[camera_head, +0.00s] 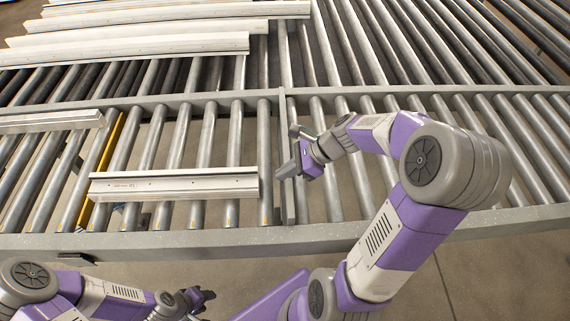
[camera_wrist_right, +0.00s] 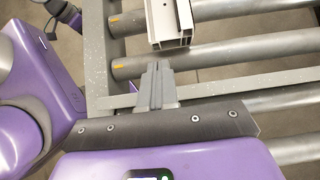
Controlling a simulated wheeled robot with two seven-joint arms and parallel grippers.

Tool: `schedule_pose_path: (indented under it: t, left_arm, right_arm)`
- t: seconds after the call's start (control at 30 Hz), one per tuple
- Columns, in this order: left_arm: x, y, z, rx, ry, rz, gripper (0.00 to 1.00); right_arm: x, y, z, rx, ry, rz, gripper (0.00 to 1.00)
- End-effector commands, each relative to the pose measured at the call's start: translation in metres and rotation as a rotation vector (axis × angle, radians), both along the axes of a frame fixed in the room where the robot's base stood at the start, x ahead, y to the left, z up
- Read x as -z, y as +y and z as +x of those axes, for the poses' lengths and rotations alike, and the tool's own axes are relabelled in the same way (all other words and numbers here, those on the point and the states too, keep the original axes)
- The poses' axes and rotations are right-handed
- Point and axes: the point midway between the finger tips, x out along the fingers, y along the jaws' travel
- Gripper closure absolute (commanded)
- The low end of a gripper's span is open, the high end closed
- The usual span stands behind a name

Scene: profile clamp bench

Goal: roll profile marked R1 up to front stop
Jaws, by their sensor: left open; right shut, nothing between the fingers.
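A pale aluminium profile (camera_head: 173,186) lies across the near rollers left of centre; its small face marking is too small to read. Its hollow cut end (camera_wrist_right: 170,28) shows at the top of the right wrist view. My right gripper (camera_head: 288,170) is shut and empty, just right of the profile's right end and apart from it. Its closed fingertips (camera_wrist_right: 157,68) point toward that end in the wrist view. My left gripper (camera_head: 204,297) is open and empty in front of the near rail. I cannot tell which part is the front stop.
A yellow bar (camera_head: 103,165) runs between the rollers at the left, partly behind the profile. A shorter profile (camera_head: 50,122) lies at the far left. Several long profiles (camera_head: 130,48) lie on the back rollers. A grey near rail (camera_head: 250,238) edges the bench. Rollers at right are bare.

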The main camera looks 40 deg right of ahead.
Motion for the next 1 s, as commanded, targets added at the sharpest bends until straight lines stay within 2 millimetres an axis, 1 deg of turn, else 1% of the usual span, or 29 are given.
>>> schedule_pose_path:
  t: [0.03,0.2,0.4,0.83,0.93,1.0]
  left_arm:
    - [0.004,0.000,0.000,0.000,-0.001,0.000,0.57]
    - [0.009,0.000,0.001,-0.001,-0.002,0.000,0.57]
    - [0.013,0.000,0.001,-0.001,-0.002,0.000,0.57]
    - [0.012,0.000,0.001,-0.001,-0.002,0.000,0.57]
    - [0.011,0.000,0.001,-0.001,-0.002,0.000,0.57]
    - [0.009,0.000,0.001,-0.001,-0.002,0.000,0.57]
  right_arm:
    - [0.010,0.007,0.003,-0.004,0.004,0.002,1.00]
    - [0.030,0.025,0.014,-0.004,0.003,0.002,1.00]
    - [0.043,0.036,0.022,-0.003,0.001,-0.001,1.00]
    - [0.044,0.039,0.024,-0.002,0.000,-0.001,1.00]
    - [0.043,0.049,0.030,-0.008,-0.001,0.000,1.00]
    - [0.043,0.063,0.037,-0.011,0.000,0.001,1.00]
